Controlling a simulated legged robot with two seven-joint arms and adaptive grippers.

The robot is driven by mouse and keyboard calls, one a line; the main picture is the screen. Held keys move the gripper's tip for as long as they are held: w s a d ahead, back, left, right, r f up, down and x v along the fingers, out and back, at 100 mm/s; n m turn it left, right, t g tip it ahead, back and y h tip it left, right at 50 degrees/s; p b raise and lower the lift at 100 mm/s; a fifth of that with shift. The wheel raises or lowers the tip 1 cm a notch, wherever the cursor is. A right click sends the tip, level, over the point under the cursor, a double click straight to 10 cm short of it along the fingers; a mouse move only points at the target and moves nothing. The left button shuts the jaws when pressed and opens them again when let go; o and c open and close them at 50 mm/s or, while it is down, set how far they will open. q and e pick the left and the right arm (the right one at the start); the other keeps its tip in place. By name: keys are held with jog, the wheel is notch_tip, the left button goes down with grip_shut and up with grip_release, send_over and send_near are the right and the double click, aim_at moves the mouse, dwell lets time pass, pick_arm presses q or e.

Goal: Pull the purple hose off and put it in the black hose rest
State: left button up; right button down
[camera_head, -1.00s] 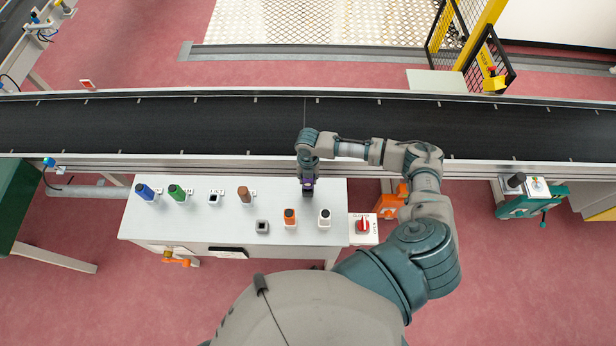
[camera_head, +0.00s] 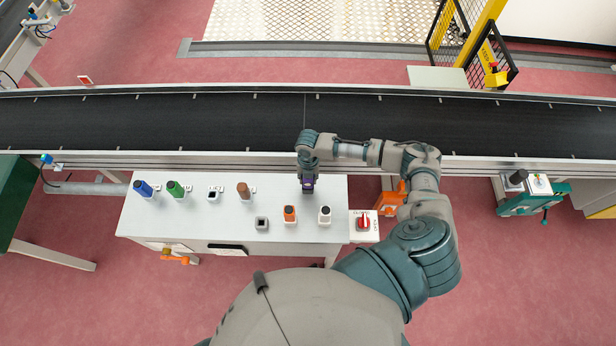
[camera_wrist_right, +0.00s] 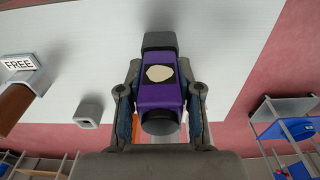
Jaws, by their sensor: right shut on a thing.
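My right gripper (camera_wrist_right: 160,105) is shut on the purple hose (camera_wrist_right: 178,95), with a finger on each side of it. The hose has a pale round patch, and a dark grey block sits at its far end in the wrist view. I cannot tell whether hose and block are still joined. In the head view the purple hose (camera_head: 308,184) is at the back right of the white table, mostly hidden by my gripper. Two empty square dark-topped holders (camera_head: 213,195) and (camera_head: 262,223) stand on the table; I cannot tell which is the black hose rest. My left gripper is out of view.
Blue (camera_head: 144,188), green (camera_head: 176,188) and brown (camera_head: 243,190) hoses stand left along the white table (camera_head: 180,220). Orange (camera_head: 290,213) and white (camera_head: 325,214) ones stand at the front. A red switch (camera_head: 363,222) is at the right. A conveyor (camera_head: 200,123) runs behind.

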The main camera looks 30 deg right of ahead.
jog(key=shift+f, duration=0.2)
jog(key=c, duration=0.7)
grip_release()
jog(key=shift+r, duration=0.2)
jog(key=r, duration=1.1)
jog(key=shift+w+d+r, duration=0.25)
jog(key=shift+w+r, duration=0.05)
jog(key=shift+f, duration=0.1)
